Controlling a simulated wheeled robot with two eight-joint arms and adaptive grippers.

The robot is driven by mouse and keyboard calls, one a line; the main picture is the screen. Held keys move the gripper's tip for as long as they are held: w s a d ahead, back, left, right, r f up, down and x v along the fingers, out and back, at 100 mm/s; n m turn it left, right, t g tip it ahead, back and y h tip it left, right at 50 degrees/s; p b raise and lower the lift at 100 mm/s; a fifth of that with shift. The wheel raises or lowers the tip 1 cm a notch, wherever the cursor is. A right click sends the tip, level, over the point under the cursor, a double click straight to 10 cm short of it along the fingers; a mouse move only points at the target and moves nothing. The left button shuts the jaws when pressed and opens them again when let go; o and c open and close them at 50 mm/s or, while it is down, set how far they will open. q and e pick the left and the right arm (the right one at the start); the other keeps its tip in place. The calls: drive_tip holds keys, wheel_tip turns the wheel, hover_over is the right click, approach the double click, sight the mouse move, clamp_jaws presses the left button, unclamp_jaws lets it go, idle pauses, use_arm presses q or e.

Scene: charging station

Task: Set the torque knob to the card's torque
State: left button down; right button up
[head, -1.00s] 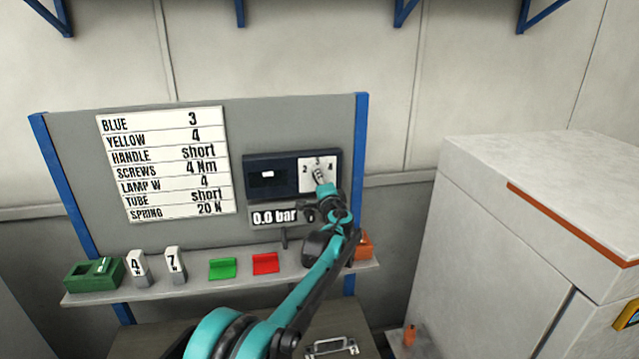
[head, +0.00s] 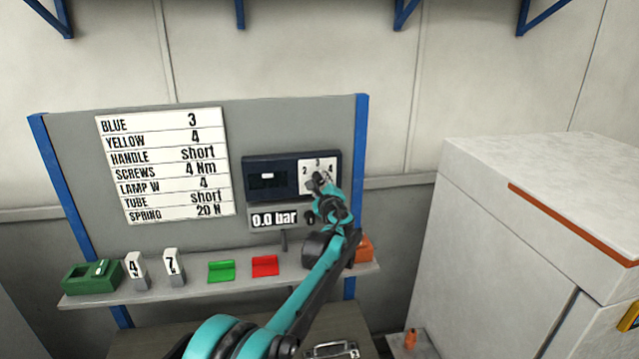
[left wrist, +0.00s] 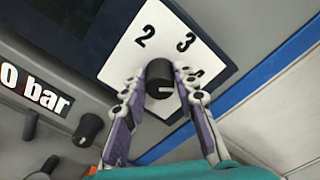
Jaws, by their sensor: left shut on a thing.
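The card (head: 165,158) on the grey panel has several lines; its SCREWS line reads 4 Nm. The torque knob (left wrist: 159,72) is a black round knob on a white dial plate (left wrist: 148,20) marked 2, 3 and 4. The plate also shows in the head view (head: 307,164), right of the dark box's display. My left gripper (left wrist: 160,80) is shut on the knob, one finger at each side. A short white mark shows on the knob near its lower edge; the right finger partly covers the 4. My right gripper is not in view.
A 0.0 bar display (head: 273,218) with a small black knob (left wrist: 88,129) lies just below the dial. A white cabinet (head: 500,240) stands right.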

use_arm(q)
drive_tip(key=shift+f+m, duration=0.1)
drive_tip(key=shift+m, duration=0.5)
drive_tip(key=c, duration=1.2)
unclamp_jaws()
drive_tip(key=shift+s, duration=0.1)
drive_tip(key=s, duration=0.4)
drive_tip(key=s+d, duration=0.1)
drive_tip(key=s, duration=0.2)
drive_tip(key=s+d, duration=0.1)
drive_tip(key=s, duration=0.3)
drive_tip(key=shift+s+d, duration=0.25)
drive_tip(key=shift+s, duration=0.1)
